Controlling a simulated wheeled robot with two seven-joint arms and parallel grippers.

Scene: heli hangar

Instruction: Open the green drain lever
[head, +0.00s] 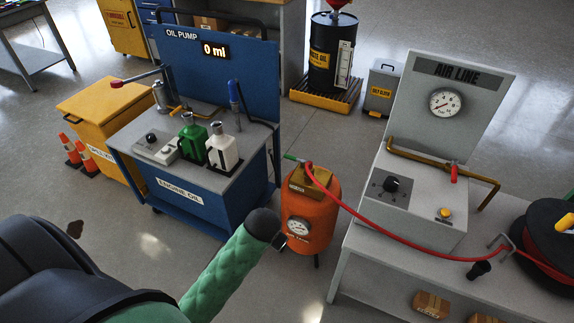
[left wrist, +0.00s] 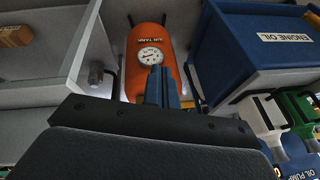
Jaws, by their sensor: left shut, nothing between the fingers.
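The orange air tank (head: 318,205) stands on the floor between the blue engine oil cart and the grey air line bench. A small green lever-like bar (head: 294,158) shows at its top left, beside the red hose fitting; I cannot tell whether it is the drain lever. My left arm comes in from the lower left, and its gripper (head: 279,241) is just in front of the tank's gauge side, small and partly hidden. Contact is unclear. My right gripper is out of view.
The blue cart (head: 190,208) carries green and white jugs. The grey bench (head: 360,258) holds the air line panel (head: 447,85) and hose reel (head: 550,240). A red hose (head: 380,226) crosses from tank to reel. Floor is open behind the tank.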

